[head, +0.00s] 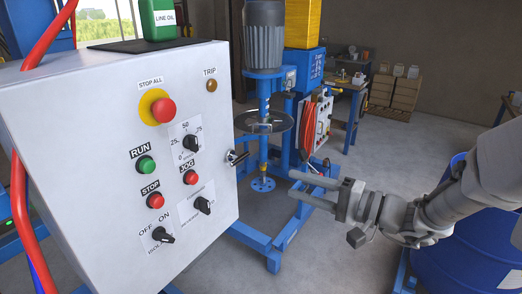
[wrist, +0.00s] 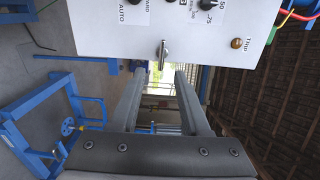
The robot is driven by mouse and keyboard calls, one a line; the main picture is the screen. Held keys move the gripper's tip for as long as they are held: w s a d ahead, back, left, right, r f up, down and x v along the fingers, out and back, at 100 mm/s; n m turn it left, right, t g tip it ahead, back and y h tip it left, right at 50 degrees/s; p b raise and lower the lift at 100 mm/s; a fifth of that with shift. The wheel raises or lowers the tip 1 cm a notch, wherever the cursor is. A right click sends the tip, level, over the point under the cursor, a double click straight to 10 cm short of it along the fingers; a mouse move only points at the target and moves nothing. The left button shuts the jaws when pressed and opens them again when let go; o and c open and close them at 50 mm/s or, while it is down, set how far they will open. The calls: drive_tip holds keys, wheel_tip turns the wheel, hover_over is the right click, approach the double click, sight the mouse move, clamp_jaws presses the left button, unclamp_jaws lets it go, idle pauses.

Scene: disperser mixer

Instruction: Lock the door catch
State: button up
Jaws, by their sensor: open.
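The door catch (head: 236,158) is a small black and silver handle at the right edge of the white control cabinet door (head: 100,190). In the wrist view the catch (wrist: 163,53) sits near the cabinet's lower edge, straight ahead between the fingers. My gripper (head: 291,184) is open and empty, to the right of the catch and a little lower in the head view. A clear gap separates the fingertips from the catch. In the wrist view my gripper (wrist: 160,72) shows two parallel fingers pointing toward it. Whether the catch is latched cannot be told.
The door carries a red STOP ALL button (head: 163,110), a green RUN button (head: 146,165) and several knobs. Behind stands the blue mixer with a grey motor (head: 265,35) and round disc (head: 264,121). A blue drum (head: 460,245) is at right. Floor between is open.

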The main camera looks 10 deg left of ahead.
sight(242, 159)
drive_tip(key=shift+m+t, duration=0.3)
drive_tip(key=shift+t, duration=0.1)
drive_tip(key=p+x, duration=0.1)
drive_tip(key=x, duration=0.4)
drive_tip(key=w+p+x, duration=0.1)
drive_tip(key=x, duration=0.5)
drive_tip(key=p+x, duration=0.2)
drive_tip(key=x, duration=0.4)
drive_tip(key=shift+w, duration=0.25)
clamp_jaws()
